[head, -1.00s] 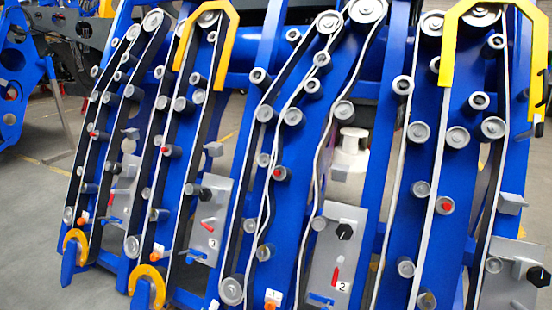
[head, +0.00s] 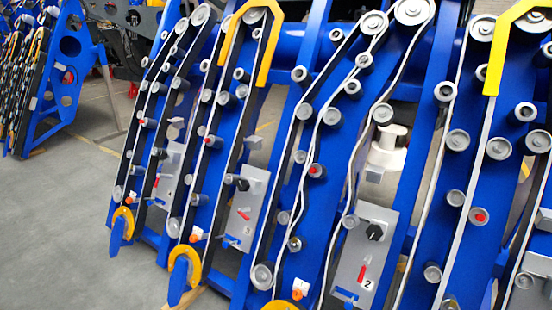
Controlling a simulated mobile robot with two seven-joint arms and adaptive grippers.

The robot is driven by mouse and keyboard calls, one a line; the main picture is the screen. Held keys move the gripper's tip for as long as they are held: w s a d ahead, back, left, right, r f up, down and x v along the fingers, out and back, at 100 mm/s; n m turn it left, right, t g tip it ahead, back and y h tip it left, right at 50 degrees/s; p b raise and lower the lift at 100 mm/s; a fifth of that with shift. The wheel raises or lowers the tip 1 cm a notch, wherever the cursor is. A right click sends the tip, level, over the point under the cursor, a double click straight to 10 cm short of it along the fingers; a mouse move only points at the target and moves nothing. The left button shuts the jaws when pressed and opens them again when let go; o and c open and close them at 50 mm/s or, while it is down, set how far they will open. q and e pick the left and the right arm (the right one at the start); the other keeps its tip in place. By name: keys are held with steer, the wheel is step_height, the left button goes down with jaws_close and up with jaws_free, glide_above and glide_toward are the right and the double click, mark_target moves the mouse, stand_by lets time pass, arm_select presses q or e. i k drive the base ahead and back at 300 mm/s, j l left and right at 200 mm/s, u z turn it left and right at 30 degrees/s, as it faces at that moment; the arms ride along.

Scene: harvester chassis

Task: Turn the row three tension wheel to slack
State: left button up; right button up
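The grey plate (head: 257,188) of row three stands left of centre on the blue frame. A black knob (head: 241,184), which looks like its tension wheel, sits on its upper part. A small red lever (head: 245,213) and a small white label are lower on this plate. The number is hard to read now. A belt run passes close at the plate's left. The knob's setting cannot be told from here. Neither of my grippers shows in the head view.
A similar plate (head: 380,214) marked 2, with a black knob (head: 375,232) and red lever (head: 362,272), is to the right. Another plate stands farther left. Yellow guards (head: 184,262) stick out at the row ends. Grey floor (head: 60,230) is clear at lower left.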

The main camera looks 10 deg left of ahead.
mark_target(243, 185)
steer(key=i+j+z, duration=0.1)
steer(key=z, duration=0.3)
steer(key=j+z, duration=0.25)
steer(key=z, duration=0.15)
steer(key=i+j+z, duration=0.2)
steer(key=j, duration=0.3)
steer(key=j+z, duration=0.2)
steer(key=j, duration=0.25)
steer(key=k, duration=0.05)
